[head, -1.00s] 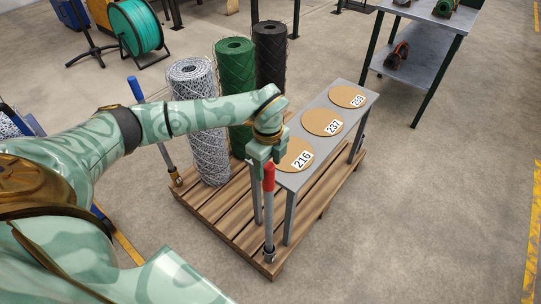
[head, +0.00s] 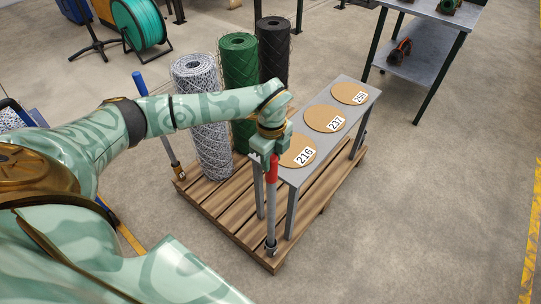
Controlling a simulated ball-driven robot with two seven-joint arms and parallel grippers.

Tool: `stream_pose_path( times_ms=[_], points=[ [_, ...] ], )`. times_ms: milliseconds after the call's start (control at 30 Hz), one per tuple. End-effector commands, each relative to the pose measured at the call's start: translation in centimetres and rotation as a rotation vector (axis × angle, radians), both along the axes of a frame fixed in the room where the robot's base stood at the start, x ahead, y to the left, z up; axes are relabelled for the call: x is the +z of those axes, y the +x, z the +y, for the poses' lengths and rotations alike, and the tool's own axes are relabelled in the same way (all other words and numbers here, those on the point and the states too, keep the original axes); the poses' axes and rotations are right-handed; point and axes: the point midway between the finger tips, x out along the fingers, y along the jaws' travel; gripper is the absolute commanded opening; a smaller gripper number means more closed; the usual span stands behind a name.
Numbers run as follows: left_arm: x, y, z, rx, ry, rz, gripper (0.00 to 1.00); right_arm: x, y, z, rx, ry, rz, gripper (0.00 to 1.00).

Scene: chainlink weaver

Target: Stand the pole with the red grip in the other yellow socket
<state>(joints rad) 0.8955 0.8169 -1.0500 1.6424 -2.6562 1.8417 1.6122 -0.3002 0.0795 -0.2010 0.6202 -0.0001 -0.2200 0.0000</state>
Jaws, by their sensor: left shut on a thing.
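The pole with the red grip (head: 271,170) stands about upright at the near corner of the wooden pallet, its grey shaft (head: 271,212) reaching down to a dark foot close to the boards. My left gripper (head: 269,152) is shut on the top of the red grip, and its fingers hide part of it. I cannot tell whether the foot is inside a socket. My right gripper is out of view.
On the pallet (head: 232,226) stand white (head: 213,150), green (head: 239,60) and black (head: 271,50) mesh rolls. A grey bench (head: 325,148) with round discs marked 216, 237 and 259 is right beside the held pole. Floor to the right is open.

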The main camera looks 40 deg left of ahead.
Motion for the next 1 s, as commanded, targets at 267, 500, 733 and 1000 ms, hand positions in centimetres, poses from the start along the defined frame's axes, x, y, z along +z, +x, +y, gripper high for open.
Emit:
stream_pose_path(
  times_ms=[267, 500, 733, 1000],
  points=[
    [5.0, 0.1, 0.0, -0.001, -0.001, -0.008, 0.14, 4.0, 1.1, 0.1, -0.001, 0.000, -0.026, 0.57],
    [8.7, 0.1, 0.0, -0.001, -0.001, -0.008, 0.14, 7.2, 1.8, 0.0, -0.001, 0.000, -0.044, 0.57],
    [12.1, 0.1, 0.0, 0.000, -0.001, -0.007, 0.14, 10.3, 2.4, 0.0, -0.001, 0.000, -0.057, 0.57],
    [15.1, 0.1, 0.0, 0.000, 0.000, -0.005, 0.14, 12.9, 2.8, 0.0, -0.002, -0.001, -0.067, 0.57]
  ],
)
